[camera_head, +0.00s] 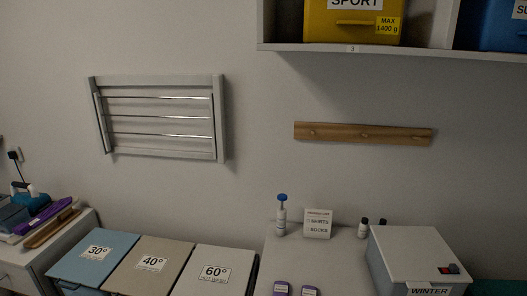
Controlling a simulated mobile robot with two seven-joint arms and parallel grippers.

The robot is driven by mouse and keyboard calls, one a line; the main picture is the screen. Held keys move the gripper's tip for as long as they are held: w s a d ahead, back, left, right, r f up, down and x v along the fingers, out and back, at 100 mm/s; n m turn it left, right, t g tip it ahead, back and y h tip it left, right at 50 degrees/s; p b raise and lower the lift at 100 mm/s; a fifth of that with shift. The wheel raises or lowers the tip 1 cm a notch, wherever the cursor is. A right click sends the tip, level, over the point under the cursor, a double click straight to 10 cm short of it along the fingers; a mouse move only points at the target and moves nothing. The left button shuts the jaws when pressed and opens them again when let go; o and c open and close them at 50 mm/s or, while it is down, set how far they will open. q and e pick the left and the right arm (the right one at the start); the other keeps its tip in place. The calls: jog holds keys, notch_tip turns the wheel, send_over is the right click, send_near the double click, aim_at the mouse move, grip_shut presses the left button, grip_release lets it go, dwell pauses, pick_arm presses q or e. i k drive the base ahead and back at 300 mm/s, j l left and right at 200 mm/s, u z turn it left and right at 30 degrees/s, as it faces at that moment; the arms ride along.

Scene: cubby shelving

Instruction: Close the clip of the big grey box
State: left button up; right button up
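A big grey box (412,250) with a flat lid stands at the lower right, on the white surface. Its front carries a white label reading WINTER (428,291), cut by the bottom edge of the picture. Near the lid's front right corner are a small red patch (443,268) and a dark knob-like part (454,268). I cannot tell whether these are the clip or whether it is open. The lid looks level. The lower front of the box is out of the picture. Neither of my grippers is in view.
A white shelf (380,49) with a yellow box (352,22) and a blue box (498,25) hangs above. A blue-capped bottle (281,218), a sign (317,224) and a small dark-capped bottle (363,229) stand left of the grey box. Labelled laundry lids (152,264) lie lower left.

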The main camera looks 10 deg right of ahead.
aim_at(453, 268)
jog(key=z, duration=1.5)
